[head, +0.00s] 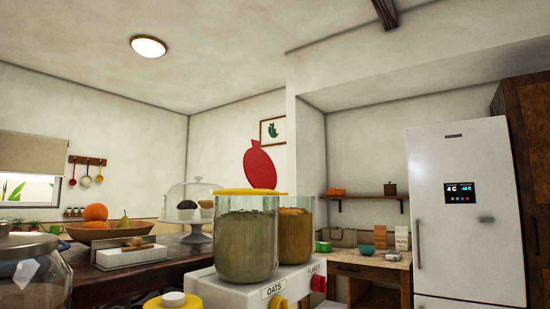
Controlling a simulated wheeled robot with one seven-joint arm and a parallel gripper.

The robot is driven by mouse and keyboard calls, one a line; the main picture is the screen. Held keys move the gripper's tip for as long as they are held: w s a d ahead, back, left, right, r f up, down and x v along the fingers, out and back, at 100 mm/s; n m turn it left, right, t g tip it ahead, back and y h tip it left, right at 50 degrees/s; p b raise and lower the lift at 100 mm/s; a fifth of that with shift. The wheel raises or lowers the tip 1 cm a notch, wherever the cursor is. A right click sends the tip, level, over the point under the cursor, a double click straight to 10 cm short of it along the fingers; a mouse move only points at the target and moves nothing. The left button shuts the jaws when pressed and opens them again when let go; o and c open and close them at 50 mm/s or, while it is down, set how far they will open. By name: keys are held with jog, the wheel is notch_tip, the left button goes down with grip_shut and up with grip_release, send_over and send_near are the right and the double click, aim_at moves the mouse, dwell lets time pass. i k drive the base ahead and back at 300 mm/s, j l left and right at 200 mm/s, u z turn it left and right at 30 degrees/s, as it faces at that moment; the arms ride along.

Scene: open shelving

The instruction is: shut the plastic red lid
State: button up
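The red lid (258,165) stands open and upright, tilted slightly left, above the back of a two-part cereal dispenser. Its lower edge is partly hidden behind the clear containers. The right clear container (296,232), above the FLAKES label and a red knob (318,283), appears uncovered and holds brown contents. The left clear container (246,245), above the OATS label, has a yellow lid (250,192) lying flat on it. My gripper is not in view.
A glass jar (35,280) and a yellow item with a white knob (173,300) stand in the left foreground. A dark table carries a fruit bowl (105,232), a white box (130,255) and a glass-domed stand (193,210). A white fridge (463,240) stands right.

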aim_at(260, 170)
jog(key=l+z, duration=0.1)
jog(key=z, duration=0.3)
jog(key=i+z, duration=0.15)
jog(key=z, duration=0.25)
jog(key=i+z, duration=0.1)
jog(key=z, duration=0.3)
jog(key=i+u, duration=0.1)
jog(key=i, duration=0.8)
jog(key=i+l+u, duration=0.1)
jog(key=i, duration=0.8)
jog(key=i+u, duration=0.3)
jog(key=i, duration=0.35)
jog(key=i+u, duration=0.3)
jog(key=i, duration=0.35)
jog(key=i+l+u, duration=0.25)
jog(key=i, duration=0.35)
jog(key=i+j+u, duration=0.2)
jog(key=i+u, duration=0.6)
jog(key=i, duration=0.25)
jog(key=i+l+u, duration=0.15)
jog(key=i+u, duration=0.35)
jog(key=i, duration=0.45)
jog(key=i+l, duration=0.2)
jog(key=i, duration=0.35)
jog(key=i+l+u, duration=0.15)
jog(key=i, duration=0.4)
jog(key=u, duration=2.05)
